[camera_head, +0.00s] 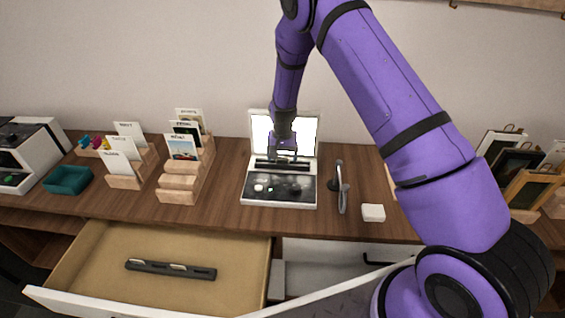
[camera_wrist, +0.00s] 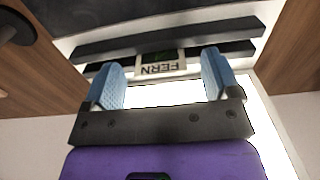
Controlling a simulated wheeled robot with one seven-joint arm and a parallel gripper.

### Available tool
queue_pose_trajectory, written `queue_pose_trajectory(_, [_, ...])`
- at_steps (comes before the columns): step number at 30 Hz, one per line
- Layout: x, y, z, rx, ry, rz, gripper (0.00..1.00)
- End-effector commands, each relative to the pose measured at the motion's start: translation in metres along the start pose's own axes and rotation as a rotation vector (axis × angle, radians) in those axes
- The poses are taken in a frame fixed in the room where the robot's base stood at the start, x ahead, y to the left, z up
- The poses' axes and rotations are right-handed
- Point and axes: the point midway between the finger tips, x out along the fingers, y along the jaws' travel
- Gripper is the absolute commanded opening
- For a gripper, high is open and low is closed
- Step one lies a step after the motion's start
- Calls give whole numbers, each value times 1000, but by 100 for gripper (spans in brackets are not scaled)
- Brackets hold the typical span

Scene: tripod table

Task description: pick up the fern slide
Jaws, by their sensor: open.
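The fern slide (camera_wrist: 161,69) shows in the wrist view as a pale-edged card with its FERN label upside down. It sits between dark bars on the lit device (camera_head: 281,190). My gripper (camera_head: 283,155) is over the back of this device in the head view. In the wrist view, my gripper (camera_wrist: 162,60) is open, with one blue-padded finger to each side of the slide and a gap at both sides. I cannot tell how far the fingertips reach down beside it. In the head view my gripper hides the slide.
Wooden racks (camera_head: 180,180) with labelled cards stand left of the device. A magnifier stand (camera_head: 342,187) and a white block (camera_head: 373,212) are to its right. The device's bright upright panel (camera_head: 305,130) is close behind my gripper. An open drawer (camera_head: 100,255) holds a dark bar.

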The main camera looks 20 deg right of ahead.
Motion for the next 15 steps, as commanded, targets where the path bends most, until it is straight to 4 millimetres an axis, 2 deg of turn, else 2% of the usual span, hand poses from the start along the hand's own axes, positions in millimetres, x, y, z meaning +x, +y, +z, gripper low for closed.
queue_pose_trajectory(3, [8, 0, 0, 1, -1, 0, 83])
queue_pose_trajectory(8, [8, 0, 0, 0, 0, 0, 83])
queue_pose_trajectory(11, [8, 0, 0, 0, 0, 0, 65])
queue_pose_trajectory(15, [8, 0, 0, 0, 0, 0, 32])
